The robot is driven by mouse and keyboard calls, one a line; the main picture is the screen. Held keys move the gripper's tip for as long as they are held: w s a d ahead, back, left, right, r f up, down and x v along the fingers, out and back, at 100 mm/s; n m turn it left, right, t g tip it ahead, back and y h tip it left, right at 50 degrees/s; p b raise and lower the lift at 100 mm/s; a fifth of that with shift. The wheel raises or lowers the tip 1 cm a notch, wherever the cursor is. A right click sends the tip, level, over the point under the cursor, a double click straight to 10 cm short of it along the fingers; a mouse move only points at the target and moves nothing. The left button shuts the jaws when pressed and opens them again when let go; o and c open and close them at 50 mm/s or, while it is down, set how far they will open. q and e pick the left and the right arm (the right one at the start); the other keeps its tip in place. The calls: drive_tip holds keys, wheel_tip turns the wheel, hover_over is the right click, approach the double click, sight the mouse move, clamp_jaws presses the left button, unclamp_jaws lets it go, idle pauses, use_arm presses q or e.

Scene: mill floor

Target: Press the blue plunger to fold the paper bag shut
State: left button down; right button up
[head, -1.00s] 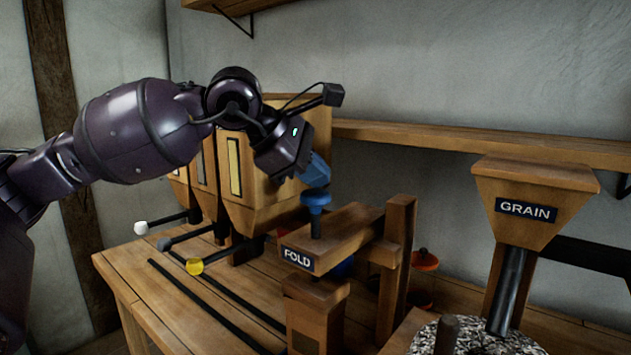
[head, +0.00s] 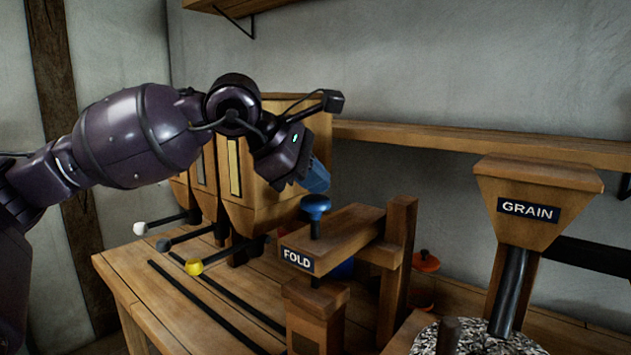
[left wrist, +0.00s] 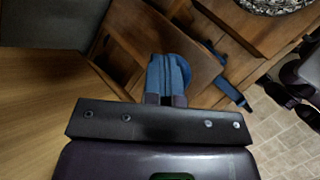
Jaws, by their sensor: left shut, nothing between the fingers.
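The blue plunger (head: 315,205) stands upright on its dark stem on top of the wooden press with the FOLD label (head: 298,259). My left gripper (head: 320,186) is shut and empty, its blue fingers pointing down just above and slightly behind the plunger knob. I cannot tell whether they touch it. In the left wrist view the left gripper's fingers (left wrist: 165,80) overlap the rounded edge of the blue plunger (left wrist: 185,65). No paper bag can be made out; the space under the press head is partly hidden. My right gripper does not show.
Wooden bins (head: 265,165) stand behind the press, with levers ending in white and yellow (head: 194,267) knobs at left. A wooden post (head: 398,265) rises beside the press. The GRAIN hopper (head: 535,200) is at right. An orange-knobbed thing (head: 427,262) sits behind.

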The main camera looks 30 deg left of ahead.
use_arm(q)
drive_tip(key=shift+f, duration=0.3)
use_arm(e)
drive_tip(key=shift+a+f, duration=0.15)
use_arm(q)
drive_tip(key=shift+f, duration=0.4)
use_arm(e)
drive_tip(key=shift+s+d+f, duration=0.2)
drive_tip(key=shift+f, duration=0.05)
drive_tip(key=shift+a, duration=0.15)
use_arm(q)
drive_tip(key=shift+r, duration=0.15)
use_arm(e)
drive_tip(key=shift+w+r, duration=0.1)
use_arm(q)
drive_tip(key=shift+r, duration=0.15)
drive_tip(key=shift+r+p, duration=0.65)
drive_tip(key=shift+r, duration=1.6)
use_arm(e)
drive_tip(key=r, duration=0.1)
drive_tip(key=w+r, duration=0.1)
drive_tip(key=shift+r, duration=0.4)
use_arm(q)
drive_tip(key=shift+r, duration=0.1)
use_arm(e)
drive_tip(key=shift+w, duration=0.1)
